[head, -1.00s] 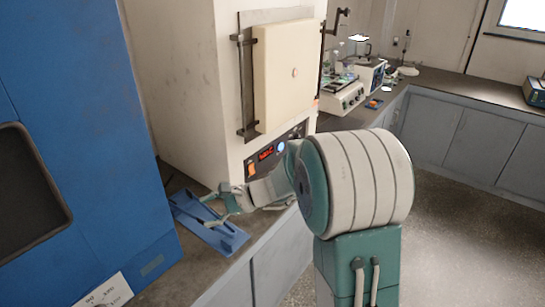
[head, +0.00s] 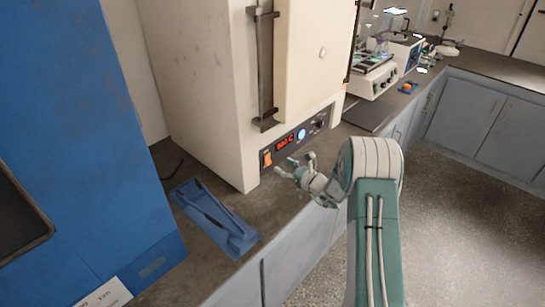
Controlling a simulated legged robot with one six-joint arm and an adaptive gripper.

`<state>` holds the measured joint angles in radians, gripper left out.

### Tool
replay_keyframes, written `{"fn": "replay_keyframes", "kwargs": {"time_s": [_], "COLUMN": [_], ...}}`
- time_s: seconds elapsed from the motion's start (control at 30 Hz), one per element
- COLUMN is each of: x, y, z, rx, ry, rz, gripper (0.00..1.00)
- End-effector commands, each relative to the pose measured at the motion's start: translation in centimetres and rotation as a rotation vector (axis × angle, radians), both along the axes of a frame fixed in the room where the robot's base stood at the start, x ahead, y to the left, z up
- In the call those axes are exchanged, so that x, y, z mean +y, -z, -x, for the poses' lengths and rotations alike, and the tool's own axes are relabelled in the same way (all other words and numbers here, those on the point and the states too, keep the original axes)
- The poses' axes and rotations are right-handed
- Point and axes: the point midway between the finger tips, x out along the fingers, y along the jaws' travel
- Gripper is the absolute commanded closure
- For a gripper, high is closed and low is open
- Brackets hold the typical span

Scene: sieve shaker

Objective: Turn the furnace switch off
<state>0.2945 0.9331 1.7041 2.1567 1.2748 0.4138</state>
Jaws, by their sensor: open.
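The furnace (head: 205,95) is a tall cream box on the counter, with a closed cream door (head: 312,55). Its dark control panel (head: 314,128) below the door carries a red lit display (head: 286,142), a round blue-white button (head: 301,134) and a dark knob. The orange furnace switch (head: 267,158) is at the panel's left end; its exact rocker position is too small to tell. My gripper (head: 293,166) is open and empty, in front of the panel, just right of and slightly below the switch in the picture. It appears apart from the switch.
A large blue cabinet (head: 85,130) stands at the left. Lab devices (head: 376,80) stand on the counter farther back. The floor at the right is clear.

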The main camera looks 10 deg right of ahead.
Motion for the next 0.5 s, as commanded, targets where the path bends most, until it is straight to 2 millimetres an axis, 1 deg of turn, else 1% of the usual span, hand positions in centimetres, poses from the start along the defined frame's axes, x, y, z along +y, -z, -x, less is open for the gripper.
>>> {"fn": "replay_keyframes", "kwargs": {"time_s": [0.1,0.3,0.4,0.5], "x": [1.3,3.0,3.5,3.7], "y": [0.1,0.0,0.0,0.0], "z": [-1.8,-4.3,-5.0,-5.2], "rx": [-0.001,-0.002,-0.001,0.000], "ry": [-0.003,-0.002,-0.001,-0.001], "rz": [0.000,0.000,-0.001,-0.001], "gripper": [0.29,0.29,0.29,0.29]}}
